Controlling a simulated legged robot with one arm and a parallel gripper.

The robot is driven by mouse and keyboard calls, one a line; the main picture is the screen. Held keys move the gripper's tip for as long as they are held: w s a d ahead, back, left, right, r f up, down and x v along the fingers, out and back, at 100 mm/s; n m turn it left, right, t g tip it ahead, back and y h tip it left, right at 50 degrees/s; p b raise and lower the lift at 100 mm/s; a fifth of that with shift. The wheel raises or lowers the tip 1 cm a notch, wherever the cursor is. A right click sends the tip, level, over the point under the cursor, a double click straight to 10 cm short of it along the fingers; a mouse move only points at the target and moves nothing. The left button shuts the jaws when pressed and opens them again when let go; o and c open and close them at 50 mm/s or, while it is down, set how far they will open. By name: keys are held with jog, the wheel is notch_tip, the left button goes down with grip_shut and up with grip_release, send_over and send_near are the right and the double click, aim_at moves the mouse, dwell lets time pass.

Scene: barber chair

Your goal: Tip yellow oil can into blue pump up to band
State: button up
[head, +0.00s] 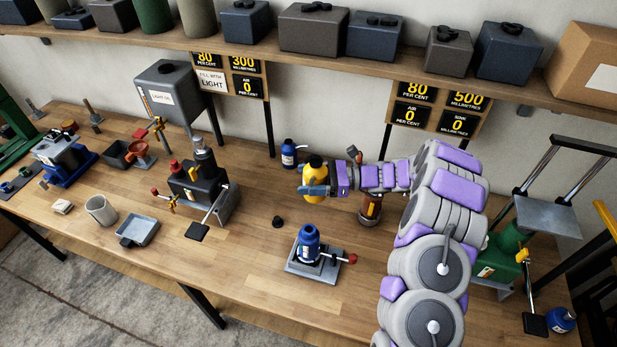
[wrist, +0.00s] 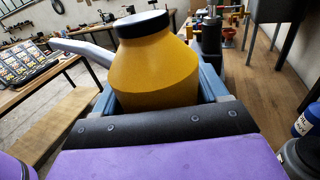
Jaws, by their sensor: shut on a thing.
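The yellow oil can (head: 315,168) has a black cap and stands close to upright in my gripper (head: 314,189), off to the left end of my arm. In the wrist view, the can (wrist: 155,70) sits between the blue-grey fingers of my gripper (wrist: 158,95), which are shut on it. A pale curved tube, perhaps its spout, reaches left. The blue pump (head: 308,244) stands upright on a grey base plate with a red-knobbed lever at its right. It is nearer the bench front than the can, apart from it. I cannot make out a band on it.
A second blue bottle (head: 288,153) stands behind the can. A brown-amber container (head: 371,206) is under my arm. A black pump unit (head: 197,185) and a grey tray (head: 139,230) are to the left. A small black cap (head: 277,221) lies on otherwise clear wood.

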jog(key=shift+r, duration=0.1)
jog(key=shift+w+d+f+n+b, duration=0.1)
jog(key=shift+w+f+n+b, duration=0.1)
jog(key=shift+f+n+b, duration=0.3)
jog(key=shift+w+f+n+b, duration=0.2)
jog(key=shift+f+b, duration=0.35)
jog(key=shift+b, duration=0.15)
jog(key=shift+w+n+b, duration=0.1)
jog(key=shift+n+b, duration=0.2)
jog(key=shift+w+d+r+n+h+b, duration=0.1)
jog(key=shift+w+n+h+b, duration=0.25)
jog(key=shift+n+b, duration=0.55)
jog(key=shift+s+r, duration=0.1)
jog(key=shift+r, duration=0.1)
jog(key=shift+r+n+b, duration=0.25)
jog(key=shift+n+b, duration=0.15)
jog(key=shift+b, duration=0.25)
jog(key=shift+n+h+b, duration=0.25)
jog(key=shift+n+b, duration=0.15)
jog(key=shift+b, duration=0.2)
